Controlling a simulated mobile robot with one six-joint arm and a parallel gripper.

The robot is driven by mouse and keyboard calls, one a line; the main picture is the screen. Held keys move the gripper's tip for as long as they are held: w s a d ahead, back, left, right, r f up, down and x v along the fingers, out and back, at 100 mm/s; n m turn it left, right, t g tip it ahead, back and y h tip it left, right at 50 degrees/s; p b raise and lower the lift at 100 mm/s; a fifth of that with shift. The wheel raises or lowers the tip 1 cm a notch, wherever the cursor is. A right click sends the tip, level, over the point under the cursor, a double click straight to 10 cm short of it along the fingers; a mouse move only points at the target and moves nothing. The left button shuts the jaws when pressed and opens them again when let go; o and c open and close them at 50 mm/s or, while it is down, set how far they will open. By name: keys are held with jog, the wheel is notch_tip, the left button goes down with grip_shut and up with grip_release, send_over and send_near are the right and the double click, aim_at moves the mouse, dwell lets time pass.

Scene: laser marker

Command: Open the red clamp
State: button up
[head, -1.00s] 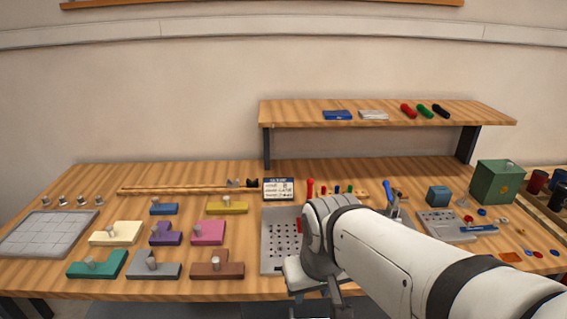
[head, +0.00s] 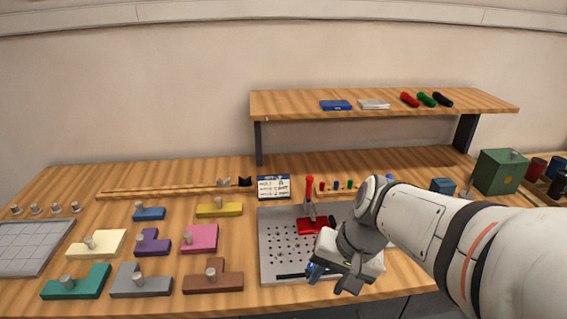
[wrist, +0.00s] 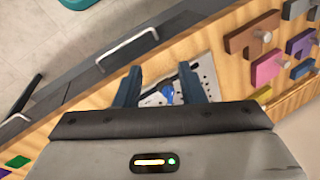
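The red clamp (head: 312,226) stands on a grey perforated metal plate (head: 275,262) in the head view, its red handle (head: 309,188) pointing up. My gripper (head: 325,276) is low over the plate's front part, in front of and slightly right of the clamp, apart from it. In the wrist view my gripper (wrist: 158,72) shows two dark fingers spread apart with nothing held. Part of the plate (wrist: 208,73) and a small blue part (wrist: 167,94) show between and beside the fingers. The red clamp is not seen in the wrist view.
Coloured blocks with pegs, such as the brown one (head: 222,282) and the pink one (head: 200,240), lie left of the plate. A small sign (head: 273,187) stands behind it. A shelf (head: 300,103) spans the back. A green box (head: 500,176) is at the right.

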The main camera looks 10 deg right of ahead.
jog(key=w+a+f+m+y+b, duration=0.1)
jog(key=w+m+y, duration=0.1)
jog(key=w+m, duration=0.1)
jog(key=w+a+f+m+t+y+b, duration=0.1)
jog(key=w+m+y+b, duration=0.1)
jog(key=w+m, duration=0.2)
jog(key=w+a+f+m+t+y+b, duration=0.1)
jog(key=w+f+m+y+b, duration=0.1)
jog(key=w+m+y, duration=0.1)
jog(key=shift+w+a+m, duration=0.2)
jog(key=shift+w+m, duration=0.2)
jog(key=shift+w, duration=0.25)
jog(key=w+d+m+t+y+b, duration=0.2)
jog(key=w+d+m+t+b, duration=0.15)
jog(key=w+m+t, duration=0.35)
jog(key=m+t+h+b, duration=0.1)
jog(key=m+t+h, duration=0.1)
jog(key=m+t, duration=0.35)
send_near(311, 186)
jog(key=shift+s+d+r+m+g, duration=0.3)
jog(key=shift+m+g, duration=0.25)
jog(key=shift+m, duration=0.3)
jog(key=shift+w, duration=0.4)
jog(key=x, duration=1.1)
jog(key=shift+a, duration=0.1)
jog(key=shift+c, duration=0.5)
grip_shut()
